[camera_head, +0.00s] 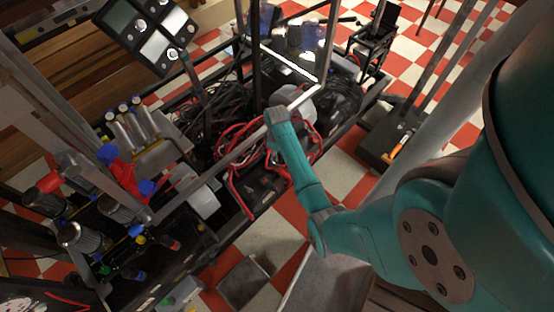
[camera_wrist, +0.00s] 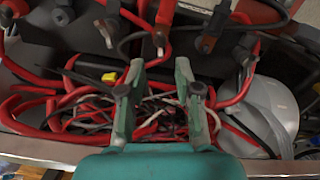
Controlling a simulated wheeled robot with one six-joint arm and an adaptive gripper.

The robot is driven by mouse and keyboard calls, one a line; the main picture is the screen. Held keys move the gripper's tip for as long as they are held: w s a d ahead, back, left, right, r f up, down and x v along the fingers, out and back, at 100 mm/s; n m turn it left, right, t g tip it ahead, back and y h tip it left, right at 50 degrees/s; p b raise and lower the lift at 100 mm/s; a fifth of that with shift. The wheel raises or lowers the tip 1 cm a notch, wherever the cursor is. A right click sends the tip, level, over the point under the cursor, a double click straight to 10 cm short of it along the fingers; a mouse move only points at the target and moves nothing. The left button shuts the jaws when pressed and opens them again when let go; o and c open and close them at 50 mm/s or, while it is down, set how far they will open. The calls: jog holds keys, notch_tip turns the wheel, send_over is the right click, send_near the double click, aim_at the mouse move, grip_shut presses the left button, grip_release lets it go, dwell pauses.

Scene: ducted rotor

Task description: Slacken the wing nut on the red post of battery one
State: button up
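My gripper (camera_wrist: 159,66) is open in the wrist view, with its two teal fingers apart and nothing between them. Dark battery-like boxes (camera_wrist: 95,42) lie beyond the fingertips along the top. Metal terminal fittings (camera_wrist: 160,42) with red and black cables show just past the gap between the fingers; another fitting (camera_wrist: 205,43) is to the right. I cannot tell which battery is number one, or make out a red post or wing nut clearly. In the head view, my teal wrist (camera_head: 280,120) reaches over the cart; the fingertips are hidden.
Tangled red and black cables (camera_wrist: 90,105) lie below the fingers. A pale grey rounded housing (camera_wrist: 265,115) is close on the right. In the head view, metal frame bars (camera_head: 235,155) run beside my wrist, and bottle-like items (camera_head: 85,238) crowd the left.

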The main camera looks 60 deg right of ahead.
jog(key=shift+r, duration=2.15)
jog(key=shift+a, duration=0.1)
jog(key=s+a+f+t+h, duration=0.25)
jog(key=a+f, duration=0.35)
jog(key=a, duration=0.5)
jog(key=s+a+r+t, duration=0.35)
jog(key=s+a, duration=0.45)
jog(key=a, duration=0.3)
jog(key=s+a+r+t, duration=0.3)
jog(key=s+r, duration=0.2)
jog(key=r, duration=0.4)
jog(key=s+a+r+t+y, duration=0.1)
jog(key=s+a+r+t, duration=0.2)
jog(key=r, duration=0.7)
jog(key=s+a+r+t+y, duration=0.1)
jog(key=s+a+r+t, duration=0.2)
jog(key=r, duration=0.7)
jog(key=s+a, duration=0.2)
jog(key=s, duration=0.2)
jog(key=shift+s, duration=0.3)
